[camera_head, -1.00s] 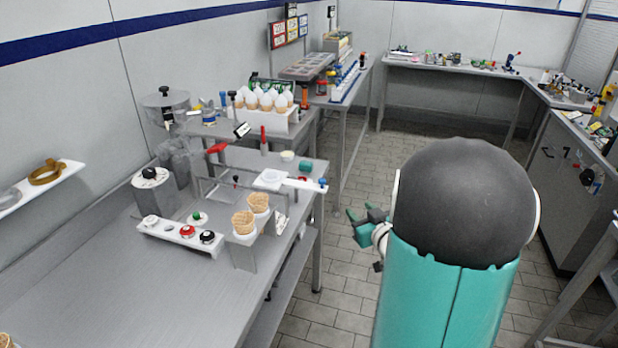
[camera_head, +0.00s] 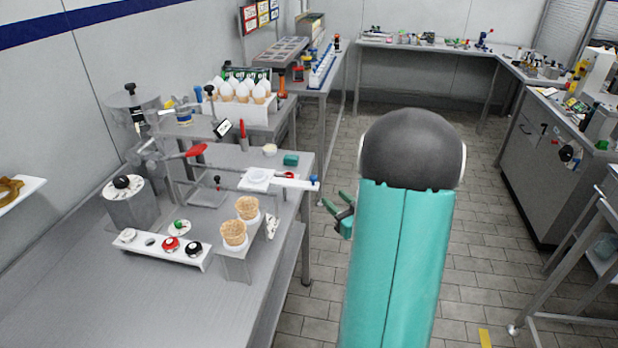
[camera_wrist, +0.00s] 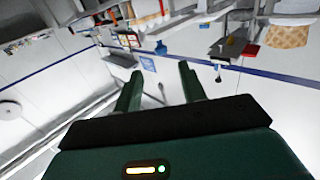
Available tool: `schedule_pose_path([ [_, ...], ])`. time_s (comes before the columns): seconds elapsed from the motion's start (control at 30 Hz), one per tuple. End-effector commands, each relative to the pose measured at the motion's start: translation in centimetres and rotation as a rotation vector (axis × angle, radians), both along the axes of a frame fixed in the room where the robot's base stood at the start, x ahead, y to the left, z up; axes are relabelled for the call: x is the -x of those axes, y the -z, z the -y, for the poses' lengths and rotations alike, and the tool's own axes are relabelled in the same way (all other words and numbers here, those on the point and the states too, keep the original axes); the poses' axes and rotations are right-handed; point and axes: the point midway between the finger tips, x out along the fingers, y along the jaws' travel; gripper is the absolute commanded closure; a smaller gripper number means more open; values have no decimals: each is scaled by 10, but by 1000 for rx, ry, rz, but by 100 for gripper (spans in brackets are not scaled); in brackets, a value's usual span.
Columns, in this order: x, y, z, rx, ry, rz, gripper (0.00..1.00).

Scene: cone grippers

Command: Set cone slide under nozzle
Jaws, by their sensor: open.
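The white slide (camera_head: 262,179) with a round ring, a red knob and a blue-tipped end sits on the steel bench, at the bench's right side in the head view. Behind and left of it stands a grey dispenser frame with a red lever (camera_head: 197,150); I cannot make out its nozzle clearly. Two waffle cones (camera_head: 234,232) stand in a metal holder in front of the slide. My gripper (camera_head: 336,201) is open and empty, off the bench's right edge, to the right of the slide and apart from it. Its two green fingers also show spread in the wrist view (camera_wrist: 160,72).
A white strip (camera_head: 128,238) with several round knobs lies left of the cones. A white rack (camera_head: 240,112) of cones with white tops stands farther back. Tiled floor (camera_head: 470,200) is open right of my arm.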

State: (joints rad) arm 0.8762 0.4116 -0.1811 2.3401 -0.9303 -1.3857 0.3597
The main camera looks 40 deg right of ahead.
Motion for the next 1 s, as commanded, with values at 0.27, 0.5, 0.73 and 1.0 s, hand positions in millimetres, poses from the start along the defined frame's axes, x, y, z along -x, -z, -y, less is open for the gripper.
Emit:
schedule_pose_path([
  [0.27,-54,0,6,2,-5,1,59],
  [0.5,-100,0,11,0,-5,0,59],
  [0.73,-120,0,14,0,-3,0,59],
  [1.0,-122,0,14,0,-2,0,61],
])
